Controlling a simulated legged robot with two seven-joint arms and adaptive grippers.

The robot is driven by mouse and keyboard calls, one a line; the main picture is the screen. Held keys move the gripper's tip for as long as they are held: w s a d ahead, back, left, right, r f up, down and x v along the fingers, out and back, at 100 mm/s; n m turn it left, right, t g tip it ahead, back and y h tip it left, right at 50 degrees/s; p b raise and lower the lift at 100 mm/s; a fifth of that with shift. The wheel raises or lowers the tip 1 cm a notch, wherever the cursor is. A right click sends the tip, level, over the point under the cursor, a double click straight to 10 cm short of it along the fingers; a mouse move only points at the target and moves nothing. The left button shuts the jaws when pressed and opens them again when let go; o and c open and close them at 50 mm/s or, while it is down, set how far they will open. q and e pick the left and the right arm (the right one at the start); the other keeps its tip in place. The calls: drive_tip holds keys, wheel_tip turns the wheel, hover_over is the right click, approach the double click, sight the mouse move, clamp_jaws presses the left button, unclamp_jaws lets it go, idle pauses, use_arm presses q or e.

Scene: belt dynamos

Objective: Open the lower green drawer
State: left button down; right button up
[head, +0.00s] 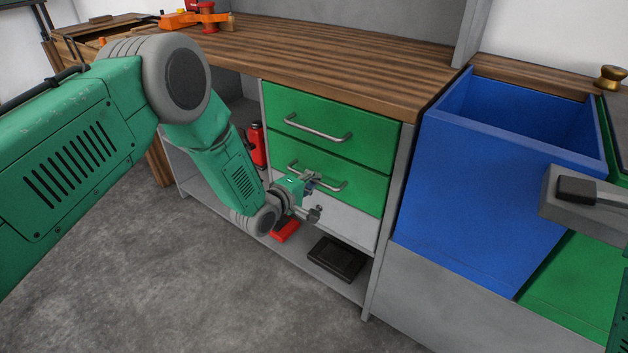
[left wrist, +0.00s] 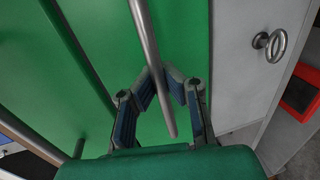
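The lower green drawer (head: 346,183) sits beneath the upper green drawer (head: 368,133) in a grey cabinet. Its front looks flush, with a metal bar handle (head: 332,188) across it. My left gripper (head: 313,183) is at this handle, hiding part of the drawer front. In the left wrist view the handle bar (left wrist: 147,35) runs between the two fingers of my left gripper (left wrist: 158,72). The fingertips are drawn in close on both sides of the bar and appear shut on it.
A wooden worktop (head: 330,58) lies above the drawers. A grey drawer (head: 350,223) with a ring pull (left wrist: 270,44) is below. A black tray (head: 336,259) lies on the bottom shelf. A blue bin (head: 480,205) stands right. The concrete floor (head: 200,300) in front is clear.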

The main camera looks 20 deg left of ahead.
use_arm(q)
drive_tip(key=shift+s+f, duration=0.1)
drive_tip(key=f+p+v, duration=0.2)
drive_tip(key=p+v, duration=0.2)
drive_tip(key=v, duration=0.7)
drive_tip(key=s+f+p+v, duration=0.1)
drive_tip(key=p+v, duration=0.4)
drive_tip(key=v, duration=0.6)
drive_tip(key=shift+s+a+f, duration=0.15)
drive_tip(key=shift+a+f, duration=0.05)
drive_tip(key=shift+f, duration=0.65)
drive_tip(key=c, duration=1.6)
unclamp_jaws()
